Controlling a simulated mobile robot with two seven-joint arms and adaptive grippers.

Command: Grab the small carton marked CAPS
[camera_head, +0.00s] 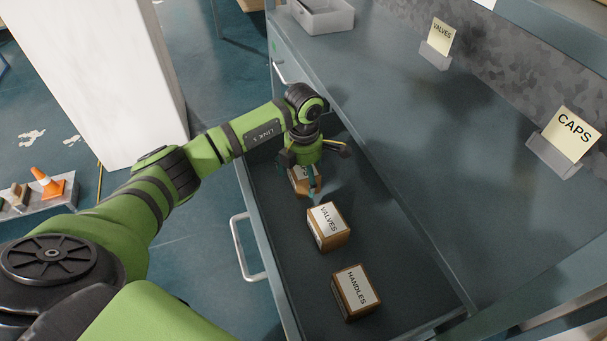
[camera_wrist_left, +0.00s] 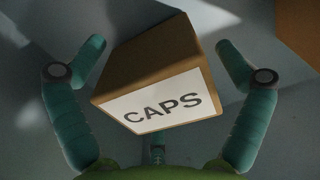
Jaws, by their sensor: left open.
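The small carton marked CAPS (camera_wrist_left: 165,85) is brown with a white label and fills the middle of the left wrist view. In the head view, the carton (camera_head: 301,180) lies in the open drawer, mostly hidden under my left gripper. My left gripper (camera_head: 307,184) reaches down into the drawer over it. In the left wrist view the teal fingers of the left gripper (camera_wrist_left: 158,65) stand apart on either side of the carton, with a gap visible on both sides. My right gripper is not in view.
In the drawer (camera_head: 385,240), a VALVES carton (camera_head: 328,227) sits close to my left gripper, and a HANDLES carton (camera_head: 355,292) lies nearer the front. The grey worktop (camera_head: 440,120) carries a VALVES sign (camera_head: 441,38), a CAPS sign (camera_head: 572,131) and a light tray (camera_head: 322,16).

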